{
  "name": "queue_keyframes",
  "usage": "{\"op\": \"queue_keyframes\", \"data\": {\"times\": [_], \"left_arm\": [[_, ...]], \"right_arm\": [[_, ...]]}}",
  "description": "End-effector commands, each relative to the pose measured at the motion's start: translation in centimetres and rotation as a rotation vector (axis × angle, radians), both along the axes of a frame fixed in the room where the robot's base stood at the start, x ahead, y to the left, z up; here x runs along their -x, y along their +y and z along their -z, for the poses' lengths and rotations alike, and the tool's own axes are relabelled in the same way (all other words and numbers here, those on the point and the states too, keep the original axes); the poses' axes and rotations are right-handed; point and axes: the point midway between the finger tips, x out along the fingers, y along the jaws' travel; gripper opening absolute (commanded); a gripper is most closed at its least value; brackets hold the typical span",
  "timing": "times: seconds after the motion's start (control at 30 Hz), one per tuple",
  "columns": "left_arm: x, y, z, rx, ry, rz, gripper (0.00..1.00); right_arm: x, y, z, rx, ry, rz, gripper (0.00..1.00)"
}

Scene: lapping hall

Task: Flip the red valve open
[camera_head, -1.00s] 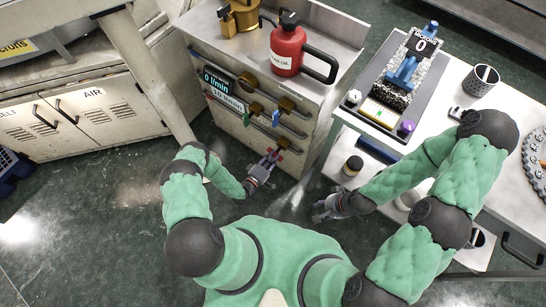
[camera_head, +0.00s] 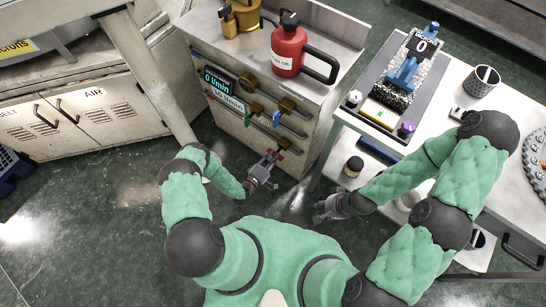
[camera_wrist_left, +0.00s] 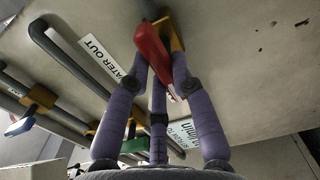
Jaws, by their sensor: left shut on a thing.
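The red valve's lever (camera_wrist_left: 153,52) sits on a brass body (camera_wrist_left: 172,32) beside a "WATER OUT" label in the left wrist view. My left gripper (camera_wrist_left: 160,70) is shut on this lever, with its purple-grey fingers on both sides of it. In the head view my left gripper (camera_head: 271,160) is low at the cabinet front, and only small red parts show at its tips. My right gripper (camera_head: 319,211) hangs over the floor, away from the valve. It is too small to tell whether its fingers are open.
A green-handled valve (camera_head: 247,119) and a blue-handled valve (camera_head: 277,118) are on pipes above my left gripper. The display (camera_head: 218,82) reads 0 l/min. A red can (camera_head: 287,48) stands on the cabinet top. A white bench (camera_head: 445,147) is at the right.

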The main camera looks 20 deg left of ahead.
Motion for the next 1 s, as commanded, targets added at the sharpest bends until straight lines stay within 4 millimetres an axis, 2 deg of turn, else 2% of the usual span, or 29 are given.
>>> {"op": "queue_keyframes", "data": {"times": [0.03, 0.07, 0.1, 0.13, 0.57, 0.67, 1.0], "left_arm": [[0.0, 0.0, 0.1, 0.000, 0.002, -0.001, 0.00], [0.0, 0.0, 0.1, 0.000, 0.002, -0.001, 0.32], [0.0, 0.0, 0.1, 0.000, 0.002, -0.001, 0.43], [0.0, 0.0, 0.1, 0.000, 0.002, -0.001, 0.48], [0.6, 0.3, 0.1, -0.001, 0.002, -0.002, 0.48], [1.7, 0.8, 0.1, 0.000, 0.002, -0.004, 0.48], [7.5, 2.9, 0.1, 0.001, 0.004, -0.007, 0.48]], "right_arm": [[0.0, 0.0, 0.0, 0.000, 0.000, 0.000, 0.40], [0.0, 0.0, 0.0, 0.000, 0.000, 0.000, 0.40], [0.0, 0.0, 0.0, 0.000, 0.000, 0.000, 0.40], [0.0, 0.0, 0.0, 0.000, 0.000, 0.000, 0.40], [0.0, 0.0, 0.0, 0.000, 0.000, 0.000, 0.40], [0.0, 0.0, 0.0, 0.000, 0.000, 0.000, 0.40], [0.0, 0.0, 0.0, 0.000, 0.000, 0.000, 0.40]]}}
